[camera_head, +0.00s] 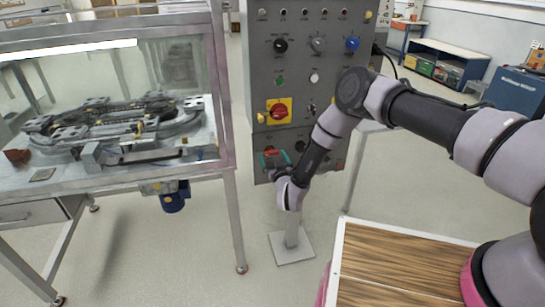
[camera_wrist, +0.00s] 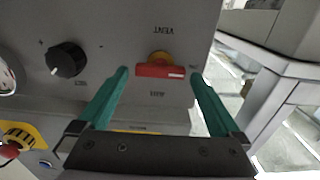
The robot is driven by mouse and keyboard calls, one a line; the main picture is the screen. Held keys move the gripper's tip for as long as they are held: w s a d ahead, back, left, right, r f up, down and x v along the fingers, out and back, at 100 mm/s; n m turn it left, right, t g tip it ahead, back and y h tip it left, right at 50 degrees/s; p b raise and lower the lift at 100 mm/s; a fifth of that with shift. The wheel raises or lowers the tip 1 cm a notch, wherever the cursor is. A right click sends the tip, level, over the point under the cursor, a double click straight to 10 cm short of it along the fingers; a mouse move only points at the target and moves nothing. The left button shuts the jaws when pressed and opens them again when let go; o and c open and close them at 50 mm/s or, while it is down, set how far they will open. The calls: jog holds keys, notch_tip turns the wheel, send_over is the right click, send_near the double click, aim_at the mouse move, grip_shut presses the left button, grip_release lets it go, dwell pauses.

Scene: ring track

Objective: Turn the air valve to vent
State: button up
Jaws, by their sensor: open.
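The air valve (camera_wrist: 160,68) is a red bar handle with a brass-coloured centre on the grey panel, in the wrist view. The handle lies roughly level across the picture, below the word VENT, with smaller lettering beneath. My gripper (camera_wrist: 160,74) has teal fingers that are open, one tip to the left of the handle and one to the right. Whether they touch it cannot be told. In the head view my gripper (camera_head: 275,160) is at the lower part of the grey control cabinet (camera_head: 300,75), and the valve is mostly hidden behind it.
A black knob (camera_wrist: 66,59) is left of the valve, and a red-and-yellow button (camera_wrist: 17,140) is at lower left. A red-and-yellow switch (camera_head: 278,111) sits above my gripper. A glass-sided bench (camera_head: 120,180) stands left of the cabinet. Floor is open between them.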

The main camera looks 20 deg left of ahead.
jog(key=shift+w+a, duration=0.15)
jog(key=shift+w, duration=0.05)
jog(key=c, duration=1.2)
